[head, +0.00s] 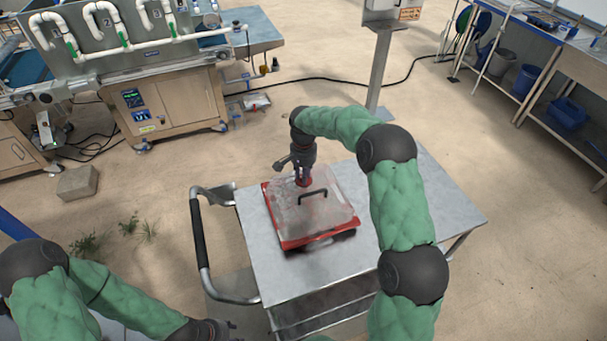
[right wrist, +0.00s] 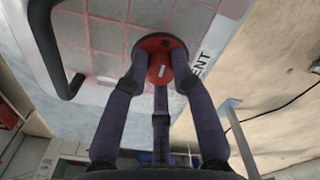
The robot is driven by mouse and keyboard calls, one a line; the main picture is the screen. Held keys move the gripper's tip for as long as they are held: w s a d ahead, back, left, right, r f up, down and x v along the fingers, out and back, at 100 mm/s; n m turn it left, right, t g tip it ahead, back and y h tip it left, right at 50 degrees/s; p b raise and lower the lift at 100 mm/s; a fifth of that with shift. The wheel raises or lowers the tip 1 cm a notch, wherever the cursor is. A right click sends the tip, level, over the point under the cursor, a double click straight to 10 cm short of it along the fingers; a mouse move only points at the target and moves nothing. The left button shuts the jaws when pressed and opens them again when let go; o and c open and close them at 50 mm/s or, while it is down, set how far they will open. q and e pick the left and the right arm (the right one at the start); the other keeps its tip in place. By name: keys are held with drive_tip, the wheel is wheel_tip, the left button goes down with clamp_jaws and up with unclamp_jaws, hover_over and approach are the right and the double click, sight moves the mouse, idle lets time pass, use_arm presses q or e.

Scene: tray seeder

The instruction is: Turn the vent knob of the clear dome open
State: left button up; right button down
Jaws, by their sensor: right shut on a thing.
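The clear dome (head: 335,213) sits on a red tray (head: 291,244) on the cart, with a black bar handle (head: 313,194) on top. The red vent knob (right wrist: 160,66) is at one corner of the dome's top and bears a small white mark. Letters ending in "ENT" are printed beside it. My right gripper (head: 303,178) points down at that corner. In the right wrist view its fingers (right wrist: 159,82) are shut around the knob, one on each side. My left gripper (head: 213,330) is low at the bottom edge, away from the dome, its fingers unclear.
The grey cart top (head: 270,285) is bare around the tray. A cart push handle (head: 198,235) stands at its left. A metal post (head: 380,70) rises behind the cart. A seeder machine (head: 165,100) is at the back left, and a workbench (head: 535,50) at the right.

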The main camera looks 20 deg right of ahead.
drive_tip(key=shift+m, duration=0.3)
idle(0.4)
drive_tip(key=c, duration=1)
unclamp_jaws()
wheel_tip(320, 180, up, 12)
drive_tip(key=shift+f, duration=0.1)
